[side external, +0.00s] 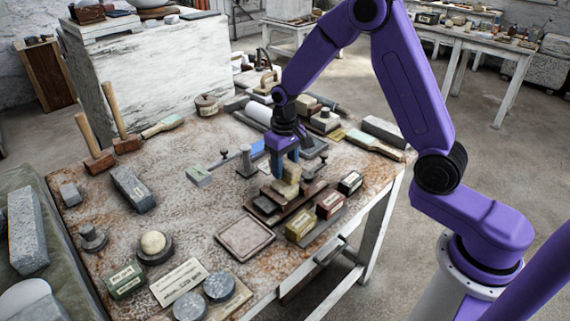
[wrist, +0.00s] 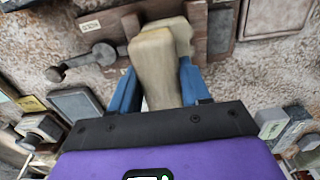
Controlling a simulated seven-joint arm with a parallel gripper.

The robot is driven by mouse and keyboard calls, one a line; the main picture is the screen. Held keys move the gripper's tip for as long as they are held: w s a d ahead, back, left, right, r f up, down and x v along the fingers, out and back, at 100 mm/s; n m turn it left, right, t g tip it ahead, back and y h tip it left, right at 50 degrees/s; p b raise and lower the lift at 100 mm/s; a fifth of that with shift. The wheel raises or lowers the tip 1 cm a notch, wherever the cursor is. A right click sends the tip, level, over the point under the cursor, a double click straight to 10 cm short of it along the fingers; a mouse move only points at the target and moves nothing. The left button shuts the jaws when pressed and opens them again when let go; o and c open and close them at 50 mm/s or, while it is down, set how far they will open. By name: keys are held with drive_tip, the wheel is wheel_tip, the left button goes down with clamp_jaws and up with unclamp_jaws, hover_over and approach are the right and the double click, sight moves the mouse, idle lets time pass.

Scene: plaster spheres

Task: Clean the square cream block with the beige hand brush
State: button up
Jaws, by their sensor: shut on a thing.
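My gripper (side external: 284,162) points down over the right part of the worktable, its blue fingers closed on the beige hand brush (side external: 291,173). In the wrist view the brush (wrist: 157,70) is a long, pale, worn piece between the two fingers. A second cream piece (wrist: 183,33), seemingly the square cream block, shows just beyond the brush's end. In the side view the block (side external: 285,188) seems to sit low against the brush, above a brown wooden board (side external: 297,201). Whether brush and block touch I cannot tell; the bristles are hidden.
Small labelled boxes (side external: 330,204) stand close to the right of the board. A square tile (side external: 245,238) lies in front. A metal knobbed tool (side external: 246,161) is at the left of my gripper. Stone blocks and mallets (side external: 98,162) stand farther left. Some tabletop between is bare.

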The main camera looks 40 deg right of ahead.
drive_tip(key=shift+f, duration=0.55)
drive_tip(key=shift+w, duration=0.1)
drive_tip(key=shift+w, duration=1.05)
drive_tip(key=shift+s, duration=0.1)
drive_tip(key=shift+s, duration=2.15)
drive_tip(key=shift+w, duration=0.1)
drive_tip(key=shift+w, duration=2.15)
drive_tip(key=shift+s, duration=0.1)
